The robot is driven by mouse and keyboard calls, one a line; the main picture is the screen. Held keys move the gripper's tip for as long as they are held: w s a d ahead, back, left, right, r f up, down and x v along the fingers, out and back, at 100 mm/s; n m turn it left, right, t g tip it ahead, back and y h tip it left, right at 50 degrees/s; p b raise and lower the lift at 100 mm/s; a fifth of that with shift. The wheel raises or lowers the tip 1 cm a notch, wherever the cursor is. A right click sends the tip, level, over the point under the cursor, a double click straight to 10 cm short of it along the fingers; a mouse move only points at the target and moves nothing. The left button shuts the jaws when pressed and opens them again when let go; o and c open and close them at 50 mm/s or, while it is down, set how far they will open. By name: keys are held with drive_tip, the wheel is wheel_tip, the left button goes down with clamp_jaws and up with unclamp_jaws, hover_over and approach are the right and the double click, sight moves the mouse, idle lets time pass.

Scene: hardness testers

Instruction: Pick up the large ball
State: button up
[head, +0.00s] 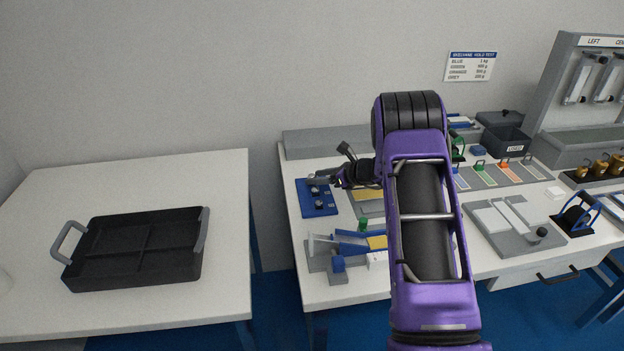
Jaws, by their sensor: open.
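A blue block (318,207) lies at the left end of the right table, near its back. Small dark, shiny round pieces sit on it; they look like balls, but I cannot tell their sizes well or which is the large ball. My gripper (314,179) is open just above the back part of this block, close to the rear round piece. I cannot tell whether it touches it. My purple arm hides the middle of the table. A dark round knob or ball (541,233) sits on a grey plate at the right.
A black tray (140,282) with grey handles stands on the left table (225,180). A gap separates the tables. A blue and grey fixture (338,262) is in front of the block. Weights, a bin (506,139) and a tool rack (562,115) crowd the right.

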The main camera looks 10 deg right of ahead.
drive_tip(key=shift+w+a+f, duration=0.3)
drive_tip(key=shift+w, duration=0.05)
clamp_jaws()
drive_tip(key=shift+r, duration=0.15)
